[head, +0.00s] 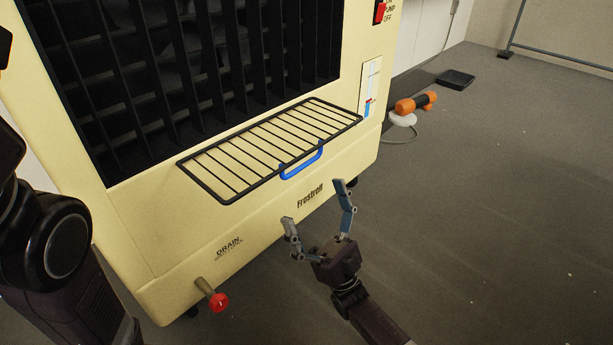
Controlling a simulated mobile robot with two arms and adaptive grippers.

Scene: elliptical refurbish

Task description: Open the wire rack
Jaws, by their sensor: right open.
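The wire rack (235,163) is a black frame with several thin bars. It lies against the lower front of a cream Frostroll cooler, below the dark grille. A blue handle (302,163) sits at the middle of its lower edge. My right gripper (318,207) is open and empty, below and a little right of the blue handle, apart from it. Its fingers point up toward the cooler. My left arm comes in at the left edge; its gripper cannot be made out.
The cream cooler (160,243) fills the left and middle. A red-tipped drain tap (217,301) sticks out at its bottom. An orange-and-black tool (416,103) on a white base and a dark flat box (455,79) stand on the floor behind. The grey floor at right is clear.

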